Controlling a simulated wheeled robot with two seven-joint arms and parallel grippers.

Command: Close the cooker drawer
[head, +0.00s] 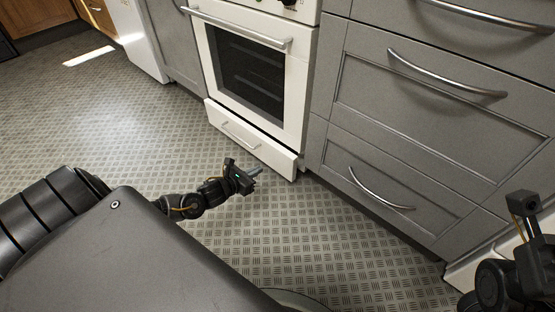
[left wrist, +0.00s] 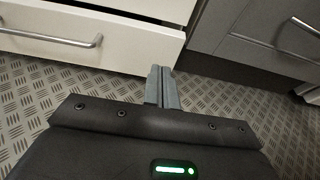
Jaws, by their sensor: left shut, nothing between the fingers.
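The white cooker (head: 301,80) stands between grey cabinets, its oven door shut. Its low drawer (head: 267,153) is pulled out a little, with its front standing forward of the oven door. The drawer's bar handle (head: 240,137) also shows in the left wrist view (left wrist: 50,38). My left gripper (head: 257,171) is shut and empty, low in front of the drawer's right end. In the left wrist view its fingers (left wrist: 162,75) point at the lower right part of the drawer front (left wrist: 130,52). I cannot tell whether they touch. My right arm shows at the right edge, its fingers not visible.
Grey drawers with curved handles (head: 380,190) stand right of the cooker, all shut. A grey cabinet (head: 172,50) and a white appliance (head: 137,40) stand to its left. The patterned metal floor (head: 110,130) is clear in front of the cooker.

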